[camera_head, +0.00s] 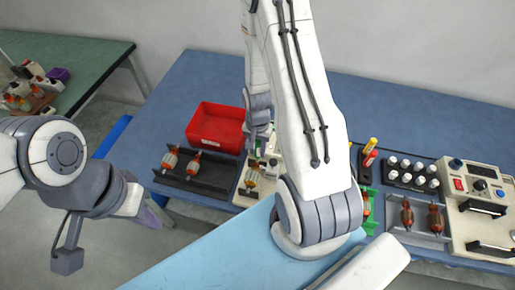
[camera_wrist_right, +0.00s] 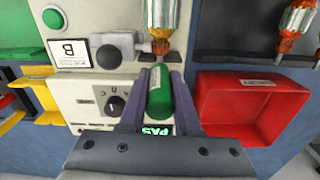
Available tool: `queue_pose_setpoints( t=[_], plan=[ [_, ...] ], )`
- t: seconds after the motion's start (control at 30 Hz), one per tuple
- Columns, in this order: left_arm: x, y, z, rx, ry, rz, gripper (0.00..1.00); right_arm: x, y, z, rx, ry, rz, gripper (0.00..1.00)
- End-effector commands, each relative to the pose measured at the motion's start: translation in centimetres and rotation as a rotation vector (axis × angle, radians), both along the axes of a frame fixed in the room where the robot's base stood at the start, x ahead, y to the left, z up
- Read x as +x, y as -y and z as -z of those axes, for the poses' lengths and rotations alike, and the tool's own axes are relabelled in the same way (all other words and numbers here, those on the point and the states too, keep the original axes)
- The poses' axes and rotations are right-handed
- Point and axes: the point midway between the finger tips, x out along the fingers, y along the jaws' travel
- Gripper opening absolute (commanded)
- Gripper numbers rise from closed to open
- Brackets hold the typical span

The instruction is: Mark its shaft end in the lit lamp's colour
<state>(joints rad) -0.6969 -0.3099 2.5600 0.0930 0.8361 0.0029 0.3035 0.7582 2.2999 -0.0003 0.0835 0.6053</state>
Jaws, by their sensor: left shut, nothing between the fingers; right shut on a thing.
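My right gripper (camera_wrist_right: 159,80) is shut on a green marker (camera_wrist_right: 159,98), held with its top end toward an armature (camera_wrist_right: 163,15). The armature's shaft end (camera_wrist_right: 160,46) is just beyond the marker; I cannot tell whether they touch. Both are over the pale tester (camera_wrist_right: 82,92). Its small display glows green with upside-down letters (camera_wrist_right: 156,130). A round green lamp (camera_wrist_right: 53,18) is on the panel; it looks bright. In the head view the armature (camera_head: 250,178) is partly hidden by my right arm. My left gripper (camera_head: 150,213) is shut and empty at the left, off the table.
A red bin (camera_head: 216,124) and a dark tray with two armatures (camera_head: 216,181) stand left of the tester. To the right are upright red and yellow markers (camera_head: 370,148), a rack of white-topped bottles (camera_head: 406,177), an armature tray (camera_head: 421,238) and a control box (camera_head: 478,175).

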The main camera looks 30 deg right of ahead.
Motion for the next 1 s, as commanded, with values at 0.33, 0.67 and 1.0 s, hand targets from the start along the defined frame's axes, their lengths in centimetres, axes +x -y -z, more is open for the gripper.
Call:
queue_pose_setpoints(
  t=[0.33, 0.67, 1.0],
  plan=[
    [0.00, 0.00, 0.13, 0.000, 0.000, 0.000, 0.00, 0.01, 0.01, 0.16, 0.000, 0.000, 0.000, 0.00],
    [0.00, 0.00, 0.34, 0.000, 0.000, 0.000, 0.00, 0.01, 0.00, 0.42, 0.000, 0.000, 0.000, 0.00],
    [0.00, 0.00, 0.54, 0.000, 0.000, 0.000, 0.00, 0.02, 0.01, 0.70, 0.000, 0.000, 0.000, 0.00]
  ],
)
